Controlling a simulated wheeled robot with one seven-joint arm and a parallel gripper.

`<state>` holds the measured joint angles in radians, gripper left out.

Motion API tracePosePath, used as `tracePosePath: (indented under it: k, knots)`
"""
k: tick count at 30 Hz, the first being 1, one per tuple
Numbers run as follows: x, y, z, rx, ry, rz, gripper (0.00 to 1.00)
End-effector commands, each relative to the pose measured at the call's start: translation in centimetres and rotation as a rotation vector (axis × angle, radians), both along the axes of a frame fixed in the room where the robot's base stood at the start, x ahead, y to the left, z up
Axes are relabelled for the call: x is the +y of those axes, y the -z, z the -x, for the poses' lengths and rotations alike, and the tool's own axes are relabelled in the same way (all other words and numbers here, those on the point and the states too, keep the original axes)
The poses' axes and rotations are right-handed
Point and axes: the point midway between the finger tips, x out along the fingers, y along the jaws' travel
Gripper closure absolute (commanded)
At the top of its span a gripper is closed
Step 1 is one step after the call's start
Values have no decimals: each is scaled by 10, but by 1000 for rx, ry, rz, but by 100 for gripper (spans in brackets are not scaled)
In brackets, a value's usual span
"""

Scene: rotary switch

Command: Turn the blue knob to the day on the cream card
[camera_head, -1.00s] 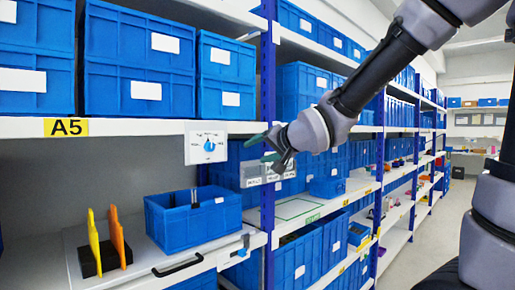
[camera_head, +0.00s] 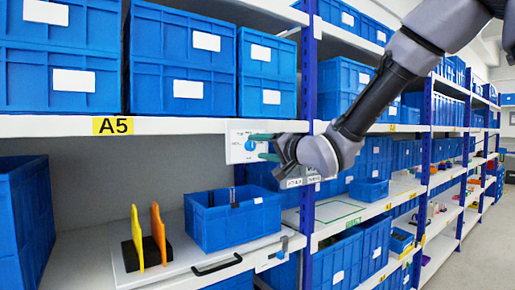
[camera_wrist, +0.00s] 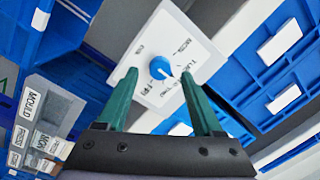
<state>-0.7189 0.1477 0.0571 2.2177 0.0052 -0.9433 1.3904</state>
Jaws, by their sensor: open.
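The blue knob (camera_head: 250,145) sits on a white dial plate (camera_head: 236,156) mounted below the A5 shelf edge. In the wrist view the knob (camera_wrist: 160,68) is at the middle of the tilted plate (camera_wrist: 148,48), with its white pointer toward the lower right. Small day labels surround it; most are too small to read surely. My gripper (camera_head: 260,147) is open, its green fingers reaching left toward the plate. In the wrist view the fingertips (camera_wrist: 158,76) stand either side of the knob, apart from it; their depth relative to it is unclear. I cannot make out a cream card.
A blue bin (camera_head: 235,222) and a black holder with yellow and orange panels (camera_head: 138,255) stand on the pull-out shelf below. Grey labelled boxes (camera_wrist: 42,108) show at left in the wrist view.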

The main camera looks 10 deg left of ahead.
Motion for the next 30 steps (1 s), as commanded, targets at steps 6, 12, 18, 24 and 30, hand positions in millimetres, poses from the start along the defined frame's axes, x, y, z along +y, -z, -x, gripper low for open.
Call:
tracePosePath:
  k: [6,12,18,24,30]
  knots:
    - [14,0,-10,0,1,1,32]
    - [15,0,-11,-1,1,1,32]
    - [15,0,-11,-1,1,1,78]
    - [15,0,-11,-1,1,1,100]
    - [15,0,-11,-24,1,21,100]
